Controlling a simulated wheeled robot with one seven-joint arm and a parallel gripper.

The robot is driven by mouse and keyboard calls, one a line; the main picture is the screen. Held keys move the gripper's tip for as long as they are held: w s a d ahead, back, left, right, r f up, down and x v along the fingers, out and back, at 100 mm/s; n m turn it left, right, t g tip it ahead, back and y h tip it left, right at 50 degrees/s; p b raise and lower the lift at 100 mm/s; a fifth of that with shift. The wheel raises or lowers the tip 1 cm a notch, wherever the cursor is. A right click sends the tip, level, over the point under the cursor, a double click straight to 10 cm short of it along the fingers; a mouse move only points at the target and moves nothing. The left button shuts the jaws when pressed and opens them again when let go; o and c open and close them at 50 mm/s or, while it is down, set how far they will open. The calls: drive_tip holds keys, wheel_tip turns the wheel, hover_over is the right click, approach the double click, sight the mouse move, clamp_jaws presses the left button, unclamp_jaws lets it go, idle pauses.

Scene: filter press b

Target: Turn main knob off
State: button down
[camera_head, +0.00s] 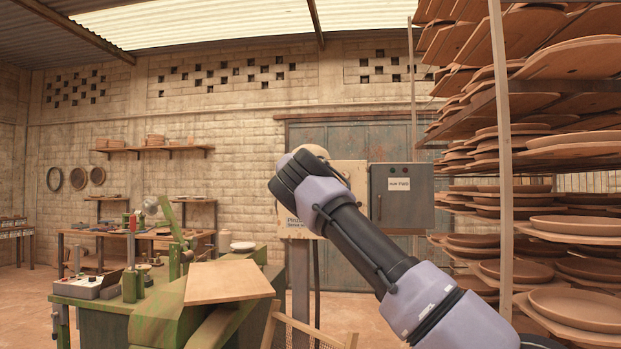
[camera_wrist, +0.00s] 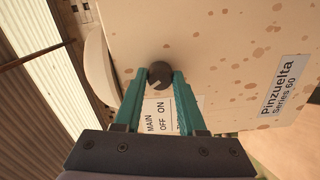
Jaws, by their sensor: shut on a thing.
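The main knob (camera_wrist: 160,71) is a small dark round knob on a beige, rust-spotted control panel (camera_wrist: 215,55) in the wrist view. My gripper (camera_wrist: 160,78) has its two teal fingers on either side of the knob, shut on it. A white label (camera_wrist: 157,119) reading MAIN, OFF and ON shows between the fingers, partly hidden by the right one. I cannot tell surely which mark the knob points to. In the head view the beige panel (camera_head: 349,172) stands beyond my arm, which hides the knob and fingertips.
A grey electrical box (camera_head: 421,196) stands just right of the panel. Tall racks of clay-coloured plates (camera_head: 575,225) fill the right side. A green bench with a tilted board (camera_head: 228,281) stands at lower left. A slanted wooden frame (camera_head: 310,335) is below the panel.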

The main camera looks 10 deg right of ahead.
drive_tip(key=shift+n, duration=1.1)
drive_tip(key=shift+c, duration=2.4)
unclamp_jaws()
drive_tip(key=v, duration=1)
drive_tip(key=shift+s+a, duration=0.15)
drive_tip(key=shift+s, duration=0.25)
